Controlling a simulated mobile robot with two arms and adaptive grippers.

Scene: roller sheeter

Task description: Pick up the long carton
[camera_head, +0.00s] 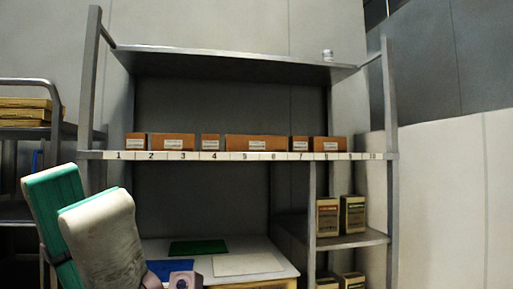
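The long carton (257,140) is the widest of several brown cartons in a row on the middle shelf of the rack. It stands behind the labels 5 and 6, with a white label on its front. No gripper is at it. My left gripper (180,281) seems to show only as a small pale purple-grey part at the bottom edge, well below the shelf. Its fingers cannot be made out, so whether it is open is unclear. My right gripper is not in view.
Narrower cartons (172,141) and (300,143) stand close on both sides of the long one. A metal top shelf (235,63) lies above. Below are a white surface with green (199,247) and white sheets, and boxes (352,214) at right. Rack posts (391,100) bound the sides.

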